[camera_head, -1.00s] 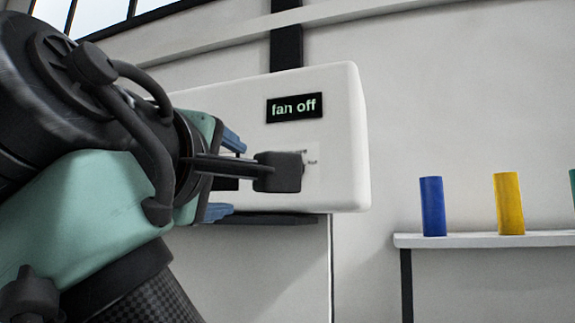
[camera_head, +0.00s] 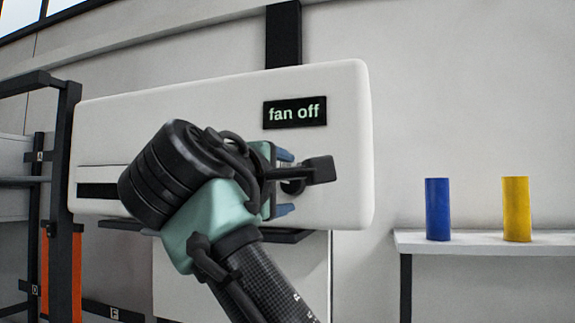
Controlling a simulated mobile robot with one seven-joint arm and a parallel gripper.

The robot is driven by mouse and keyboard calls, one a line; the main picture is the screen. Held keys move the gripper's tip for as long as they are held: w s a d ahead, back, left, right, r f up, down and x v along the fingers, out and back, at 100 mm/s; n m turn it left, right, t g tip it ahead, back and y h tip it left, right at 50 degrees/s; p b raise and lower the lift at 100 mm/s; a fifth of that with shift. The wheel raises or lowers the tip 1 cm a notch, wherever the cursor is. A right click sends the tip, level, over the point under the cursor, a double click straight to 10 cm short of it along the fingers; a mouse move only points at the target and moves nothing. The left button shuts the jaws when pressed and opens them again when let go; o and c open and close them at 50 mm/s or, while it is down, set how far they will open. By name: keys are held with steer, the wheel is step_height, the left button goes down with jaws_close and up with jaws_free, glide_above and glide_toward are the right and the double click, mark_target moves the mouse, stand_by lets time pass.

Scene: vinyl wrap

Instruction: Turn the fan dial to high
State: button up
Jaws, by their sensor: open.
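A white wall unit (camera_head: 346,95) carries a small black display (camera_head: 295,112) that reads "fan off". The fan dial seems to be the dark round knob (camera_head: 292,187) below the display, largely covered by my gripper. My gripper (camera_head: 288,182) is in front of the unit's right part, its two blue fingers apart, one above and one below the knob. A dark block on my wrist covers part of the area to the right. I cannot tell whether the fingers touch the knob, and the dial's setting marks are hidden.
A white shelf (camera_head: 500,243) at the right holds a blue cylinder (camera_head: 438,209) and a yellow cylinder (camera_head: 517,208). A black rack with an orange panel (camera_head: 62,270) stands at the left. The wall right of the unit is clear.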

steer(key=shift+w+d, duration=0.2)
steer(key=shift+w, duration=0.5)
jaws_close()
